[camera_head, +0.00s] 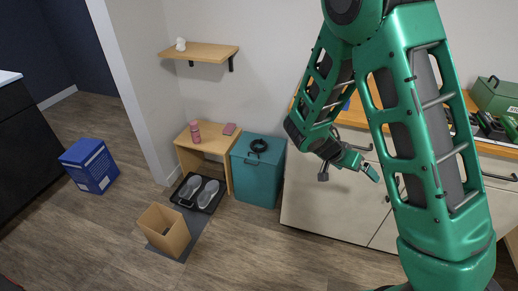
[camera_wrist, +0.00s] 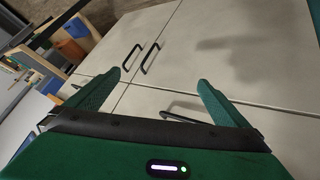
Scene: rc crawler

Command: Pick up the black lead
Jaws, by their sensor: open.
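A coiled black lead (camera_head: 259,146) lies on top of a teal box (camera_head: 256,182) that stands on the floor against the wall, in the head view. I cannot make out the lead in the wrist view. My gripper (camera_head: 348,172) is to the right of the teal box, apart from it, in front of the pale cabinet. In the wrist view my gripper (camera_wrist: 159,80) has its two green fingers spread with nothing between them, facing the cabinet doors.
The pale cabinet (camera_head: 318,205) stands right of the teal box; its black handles (camera_wrist: 150,58) show in the wrist view. A small wooden table (camera_head: 200,148) holds a pink cup (camera_head: 195,132). A shoe tray (camera_head: 190,203) and open brown box (camera_head: 164,230) sit on the floor. A wall shelf (camera_head: 205,51) hangs above.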

